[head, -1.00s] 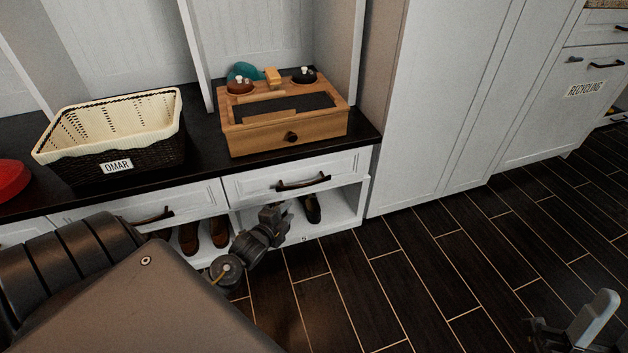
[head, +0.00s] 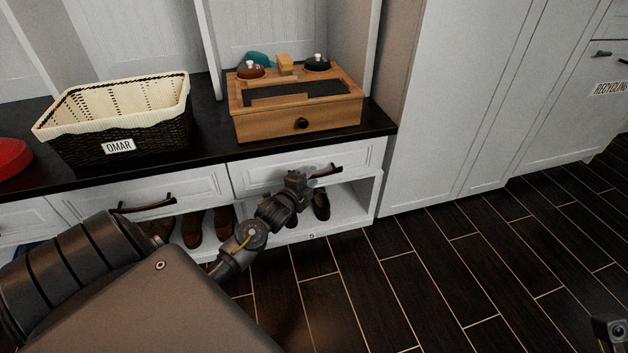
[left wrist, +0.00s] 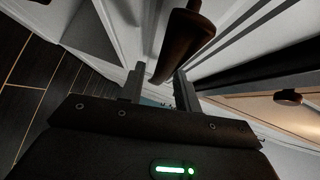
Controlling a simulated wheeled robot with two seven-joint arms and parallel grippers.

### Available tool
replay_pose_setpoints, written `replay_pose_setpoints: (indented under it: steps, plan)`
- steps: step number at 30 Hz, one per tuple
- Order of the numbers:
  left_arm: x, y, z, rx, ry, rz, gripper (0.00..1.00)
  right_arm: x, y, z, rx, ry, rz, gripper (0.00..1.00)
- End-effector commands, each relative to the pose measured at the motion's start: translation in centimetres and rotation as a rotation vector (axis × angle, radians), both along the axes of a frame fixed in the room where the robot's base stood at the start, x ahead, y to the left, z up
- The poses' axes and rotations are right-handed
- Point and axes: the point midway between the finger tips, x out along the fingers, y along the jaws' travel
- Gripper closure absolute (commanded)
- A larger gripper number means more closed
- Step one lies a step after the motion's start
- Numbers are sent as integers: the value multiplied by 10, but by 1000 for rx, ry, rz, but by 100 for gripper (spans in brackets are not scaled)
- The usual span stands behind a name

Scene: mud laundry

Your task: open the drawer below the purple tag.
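No purple tag shows in either view. A white drawer front (head: 352,160) with a dark bar handle (head: 330,170) sits under the black bench top, below the wooden box. My left gripper (head: 297,178) is in front of this drawer and covers the handle's left part. In the left wrist view the two fingers (left wrist: 158,88) stand apart. The dark brown handle (left wrist: 182,42) reaches into the gap between them or just beyond the tips; I cannot tell which. The drawer looks closed. A part of my right arm shows at the bottom right corner; its fingers are not visible.
Another drawer (head: 100,205) is to the left. Shoes (head: 193,229) lie on the shelf below. The dark floor (head: 430,270) at right is clear.

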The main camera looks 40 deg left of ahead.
Motion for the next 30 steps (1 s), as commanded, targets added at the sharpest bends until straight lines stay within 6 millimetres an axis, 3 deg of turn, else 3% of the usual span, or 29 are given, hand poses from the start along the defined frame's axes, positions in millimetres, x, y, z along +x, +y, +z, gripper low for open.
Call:
replay_pose_setpoints:
  steps: [6,15,23,30]
  plan:
    - [19,3,-4,0,1,0,67,-2,5,2,-3,-28,18,64]
    - [22,4,-3,0,2,0,67,-2,5,4,-3,-29,21,64]
    - [21,4,-3,0,1,0,98,-2,5,4,-3,-29,21,64]
    - [21,4,-3,0,2,1,100,-2,5,3,-3,-29,21,64]
